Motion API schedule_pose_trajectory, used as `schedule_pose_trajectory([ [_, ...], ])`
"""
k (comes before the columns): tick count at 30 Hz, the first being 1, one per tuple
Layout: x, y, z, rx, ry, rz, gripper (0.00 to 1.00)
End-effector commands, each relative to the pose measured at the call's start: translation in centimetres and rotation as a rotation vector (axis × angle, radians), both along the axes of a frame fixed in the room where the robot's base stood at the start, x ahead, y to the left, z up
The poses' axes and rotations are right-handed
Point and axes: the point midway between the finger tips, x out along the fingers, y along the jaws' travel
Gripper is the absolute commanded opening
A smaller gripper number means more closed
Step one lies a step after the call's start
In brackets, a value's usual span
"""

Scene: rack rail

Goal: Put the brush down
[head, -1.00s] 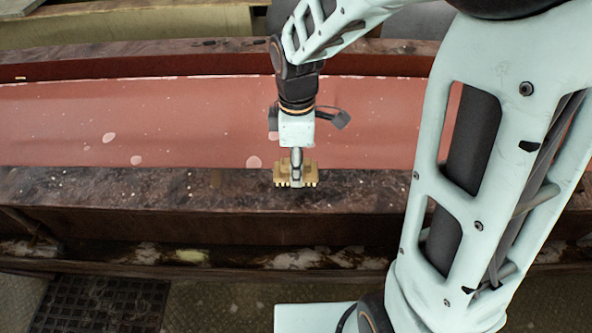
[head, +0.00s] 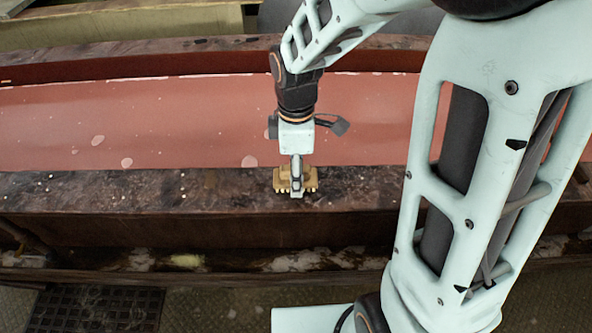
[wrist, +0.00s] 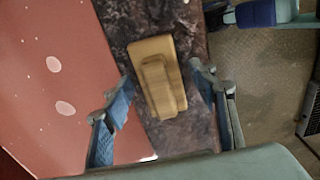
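The brush (head: 309,180) is a tan wooden block with a raised handle. It lies on the dark, worn ledge (head: 120,190) along the front of the red rail. In the wrist view the brush (wrist: 158,72) rests on the dark strip with its handle up. My gripper (head: 296,186) is right over the brush in the head view. In the wrist view my gripper (wrist: 162,80) is open, one finger on each side of the brush, with a visible gap on both sides.
The red painted surface (head: 180,120) with pale spots lies behind the ledge. A floor with a dark grate (head: 100,308) is below in front. The ledge is clear to the left of the brush.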

Motion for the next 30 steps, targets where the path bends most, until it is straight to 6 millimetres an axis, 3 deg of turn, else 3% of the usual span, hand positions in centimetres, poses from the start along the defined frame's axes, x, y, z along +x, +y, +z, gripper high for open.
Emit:
schedule_pose_trajectory([
  [9, 0.1, 0.0, 1.0, 0.0, -0.002, 0.0, 0.53],
  [21, 0.1, 0.0, 9.2, 0.001, -0.004, -0.001, 0.53],
  [30, 0.0, 0.0, 12.2, 0.0, 0.0, 0.0, 0.53],
])
